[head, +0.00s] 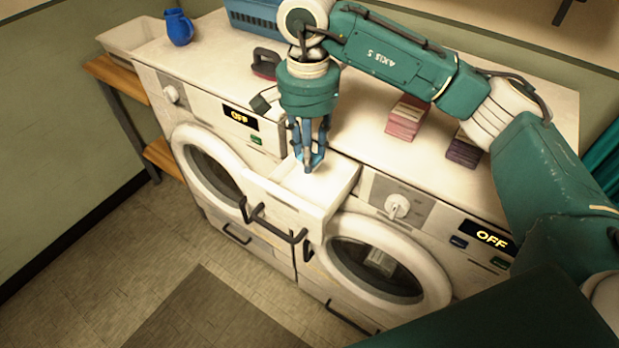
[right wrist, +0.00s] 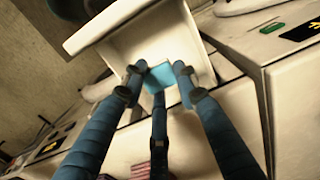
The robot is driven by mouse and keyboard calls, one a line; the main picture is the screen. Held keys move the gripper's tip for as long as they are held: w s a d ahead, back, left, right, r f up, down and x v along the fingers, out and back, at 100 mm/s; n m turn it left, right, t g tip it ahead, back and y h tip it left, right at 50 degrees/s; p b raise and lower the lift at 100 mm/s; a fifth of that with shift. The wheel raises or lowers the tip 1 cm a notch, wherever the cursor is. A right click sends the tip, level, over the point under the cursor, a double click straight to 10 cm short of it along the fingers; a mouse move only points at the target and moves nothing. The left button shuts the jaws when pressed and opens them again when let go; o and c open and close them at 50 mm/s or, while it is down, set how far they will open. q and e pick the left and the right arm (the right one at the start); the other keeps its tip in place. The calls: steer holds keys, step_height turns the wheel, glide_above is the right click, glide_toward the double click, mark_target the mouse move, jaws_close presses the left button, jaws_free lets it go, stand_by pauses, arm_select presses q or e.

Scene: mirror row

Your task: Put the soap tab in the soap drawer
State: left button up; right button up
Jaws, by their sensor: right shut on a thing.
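The soap drawer (head: 339,180) is pulled open between the two washer fronts, a white open box with a dark handle on its front. My right gripper (head: 311,166) points down with its fingertips over or in the drawer's opening. In the right wrist view, my right gripper (right wrist: 158,72) is shut on the soap tab (right wrist: 161,76), a light blue block between the blue fingers. The white drawer (right wrist: 190,42) surrounds it in that view. I cannot tell whether the tab touches the drawer's bottom. My left gripper is not in view.
Two white washers with round doors stand side by side; the right display (head: 491,239) reads OFF. On the top are pink folded cloths (head: 405,118), dark purple cloths (head: 464,149) and a dark iron-like object (head: 265,64). A blue jug (head: 179,28) and blue basket (head: 254,17) stand behind.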

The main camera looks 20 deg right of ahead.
glide_above(309, 192)
step_height(309, 192, down, 4)
steer(key=shift+f+p, duration=0.2)
steer(key=shift+p, duration=0.25)
steer(key=shift+f, duration=0.5)
step_height(309, 192, down, 3)
steer(key=shift+f+p, duration=0.2)
steer(key=shift+p, duration=0.45)
steer(key=shift+f, duration=0.3)
steer(key=o, duration=0.9)
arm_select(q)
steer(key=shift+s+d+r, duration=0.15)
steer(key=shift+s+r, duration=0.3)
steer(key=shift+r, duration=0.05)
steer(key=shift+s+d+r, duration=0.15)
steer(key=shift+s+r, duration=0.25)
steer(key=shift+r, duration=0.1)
